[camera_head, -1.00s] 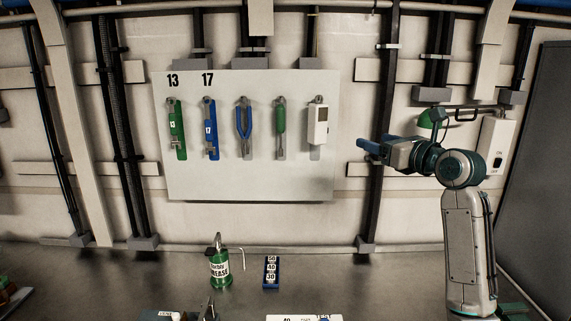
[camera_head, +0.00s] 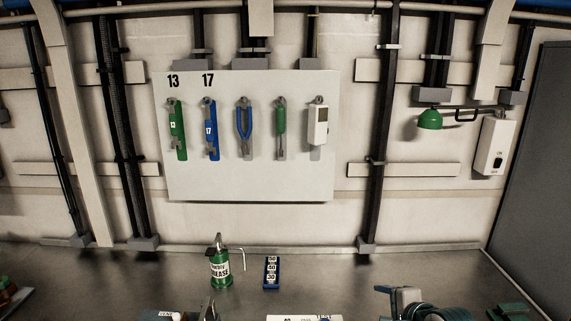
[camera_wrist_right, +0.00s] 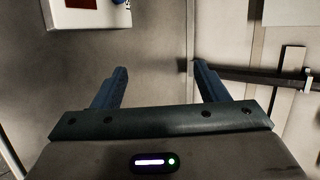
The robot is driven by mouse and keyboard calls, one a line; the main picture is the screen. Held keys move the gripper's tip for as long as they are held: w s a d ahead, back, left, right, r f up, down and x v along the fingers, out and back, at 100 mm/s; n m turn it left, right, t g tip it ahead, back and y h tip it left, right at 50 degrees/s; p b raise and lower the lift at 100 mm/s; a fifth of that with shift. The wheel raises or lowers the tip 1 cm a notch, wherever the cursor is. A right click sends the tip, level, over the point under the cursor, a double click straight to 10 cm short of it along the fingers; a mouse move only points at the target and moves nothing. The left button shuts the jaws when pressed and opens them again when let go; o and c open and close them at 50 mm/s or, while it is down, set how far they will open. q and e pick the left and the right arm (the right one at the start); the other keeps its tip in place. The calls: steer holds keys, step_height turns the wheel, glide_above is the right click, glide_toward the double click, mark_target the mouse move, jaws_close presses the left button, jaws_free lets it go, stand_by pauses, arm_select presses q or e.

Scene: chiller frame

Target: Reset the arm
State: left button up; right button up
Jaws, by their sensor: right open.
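My left gripper is not in view. The tool board (camera_head: 250,186) hangs on the wall with a green tool under 13 (camera_head: 177,140), a blue tool under 17 (camera_head: 211,140), blue pliers (camera_head: 244,135), a green-handled tool (camera_head: 281,125) and a white meter (camera_head: 317,127).
A green grease can (camera_head: 220,268) and a blue numbered block (camera_head: 271,272) stand below the board. A green lamp-like fitting (camera_head: 429,119) and a white switch box (camera_head: 494,146) are at the right wall, next to a grey panel (camera_head: 530,170). The wall area between is clear.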

steer(key=s+d+f+n+g+h, duration=0.15)
steer(key=s+f+n, duration=0.4)
steer(key=s, duration=0.55)
steer(key=s+d+f+n+g+h, duration=0.1)
steer(key=s+f+n+g, duration=0.35)
steer(key=s, duration=0.65)
steer(key=s+d+f+n+g+h, duration=0.1)
steer(key=s+d+f+n+h, duration=0.1)
steer(key=s+f+n, duration=0.75)
step_height(320, 180, down, 31)
steer(key=s+d+m+g+b, duration=0.1)
steer(key=s+d+m+b, duration=0.1)
steer(key=d+m+b, duration=0.15)
steer(key=s+f+g+b, duration=0.1)
steer(key=s+f+b, duration=0.3)
steer(key=s+f, duration=1.5)
step_height(320, 180, down, 4)
steer(key=shift+d+r, duration=0.1)
steer(key=shift+d, duration=0.1)
